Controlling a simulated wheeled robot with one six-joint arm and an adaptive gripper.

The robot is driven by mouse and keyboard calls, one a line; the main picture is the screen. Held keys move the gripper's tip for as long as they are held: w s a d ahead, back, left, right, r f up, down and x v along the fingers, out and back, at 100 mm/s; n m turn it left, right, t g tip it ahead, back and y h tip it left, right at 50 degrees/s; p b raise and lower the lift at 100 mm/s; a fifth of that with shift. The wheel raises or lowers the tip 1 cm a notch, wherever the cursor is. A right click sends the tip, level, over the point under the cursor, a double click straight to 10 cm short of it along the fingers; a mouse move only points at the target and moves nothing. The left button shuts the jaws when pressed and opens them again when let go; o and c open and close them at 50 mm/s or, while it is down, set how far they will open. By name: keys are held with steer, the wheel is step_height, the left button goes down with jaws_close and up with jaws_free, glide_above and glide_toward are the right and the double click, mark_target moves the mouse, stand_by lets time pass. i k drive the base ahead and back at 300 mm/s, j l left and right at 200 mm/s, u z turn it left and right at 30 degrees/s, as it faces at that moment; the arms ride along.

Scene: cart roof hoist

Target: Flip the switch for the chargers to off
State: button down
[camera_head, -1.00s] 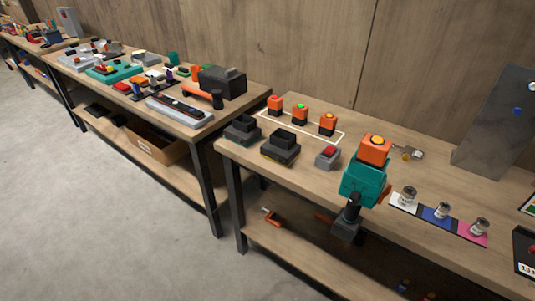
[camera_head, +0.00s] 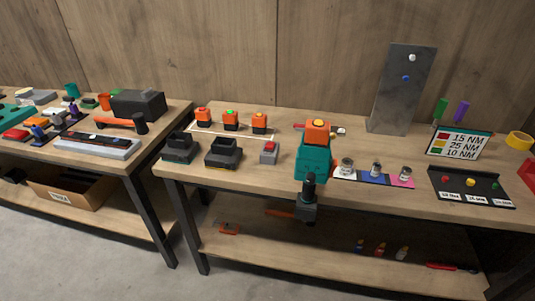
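A small grey switch box (camera_head: 268,158) with a red rocker (camera_head: 269,146) on top sits near the front of the right workbench. Which way the rocker is set cannot be told at this size. Two dark chargers stand to its left: one with teal at its base (camera_head: 179,148) and one with a yellowish base edge (camera_head: 222,152). Both look empty. My gripper is not in view.
A teal and orange power tool (camera_head: 313,158) stands upside down at the bench's front edge, right of the switch. Small jars (camera_head: 376,171) and a grey upright panel (camera_head: 401,90) are farther right.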

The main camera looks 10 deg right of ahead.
mark_target(270, 145)
steer(key=i+j+z, duration=0.1)
steer(key=z, duration=0.2)
steer(key=i+j+z, duration=0.15)
steer(key=i+z, duration=0.15)
steer(key=j+z, duration=0.35)
steer(key=j, duration=0.15)
steer(key=j+z, duration=0.3)
steer(key=j, duration=0.15)
steer(key=k, duration=0.05)
